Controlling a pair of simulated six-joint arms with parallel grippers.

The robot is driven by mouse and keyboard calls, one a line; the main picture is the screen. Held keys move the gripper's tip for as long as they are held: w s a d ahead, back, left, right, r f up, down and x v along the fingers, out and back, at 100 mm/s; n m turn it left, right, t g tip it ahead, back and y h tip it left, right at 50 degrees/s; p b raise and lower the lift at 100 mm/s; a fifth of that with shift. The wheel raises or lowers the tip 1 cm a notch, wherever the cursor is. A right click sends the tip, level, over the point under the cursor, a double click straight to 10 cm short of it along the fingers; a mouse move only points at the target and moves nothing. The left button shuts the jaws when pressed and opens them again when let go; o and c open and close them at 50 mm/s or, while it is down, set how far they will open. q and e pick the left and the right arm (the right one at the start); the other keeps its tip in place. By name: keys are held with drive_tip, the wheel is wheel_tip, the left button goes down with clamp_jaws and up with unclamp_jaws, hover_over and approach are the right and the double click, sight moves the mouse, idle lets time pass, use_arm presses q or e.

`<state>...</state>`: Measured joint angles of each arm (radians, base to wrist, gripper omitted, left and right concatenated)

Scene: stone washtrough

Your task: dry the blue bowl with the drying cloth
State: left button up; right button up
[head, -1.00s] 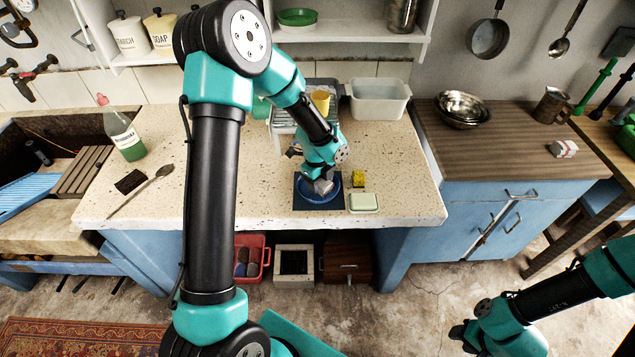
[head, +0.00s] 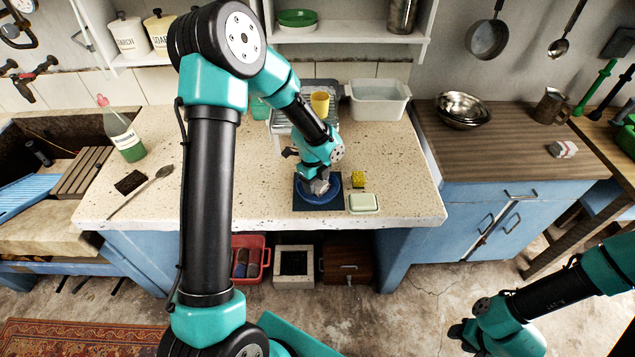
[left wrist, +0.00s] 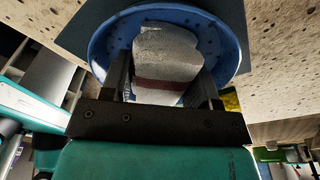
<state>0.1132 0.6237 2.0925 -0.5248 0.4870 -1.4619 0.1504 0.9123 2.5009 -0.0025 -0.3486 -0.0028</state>
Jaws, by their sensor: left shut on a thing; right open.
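The blue bowl (head: 331,195) sits on a dark mat (head: 306,203) near the front edge of the stone counter. It also shows in the left wrist view (left wrist: 233,52), behind the cloth. The grey drying cloth (head: 320,186) is bunched inside the bowl. In the left wrist view the cloth (left wrist: 168,50) has a dark red band and sits between the fingers. My left gripper (head: 317,179) points down into the bowl and is shut on the cloth. My right gripper (head: 460,338) is open and empty, low at the right, away from the counter.
A yellow sponge (head: 358,180) and a pale green soap dish (head: 363,203) lie right of the bowl. A bottle (head: 122,133), a dark brush (head: 129,182) and a wooden spoon (head: 140,190) are left. The counter's left middle is clear.

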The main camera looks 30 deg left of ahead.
use_arm(q)
drive_tip(key=shift+s+d, duration=0.2)
drive_tip(key=shift+d, duration=0.35)
drive_tip(key=shift+w, duration=0.6)
drive_tip(key=shift+w+a, duration=0.1)
drive_tip(key=shift+a, duration=0.45)
drive_tip(key=shift+d+r, duration=0.1)
drive_tip(key=shift+r, duration=4)
drive_tip(key=shift+f, duration=0.15)
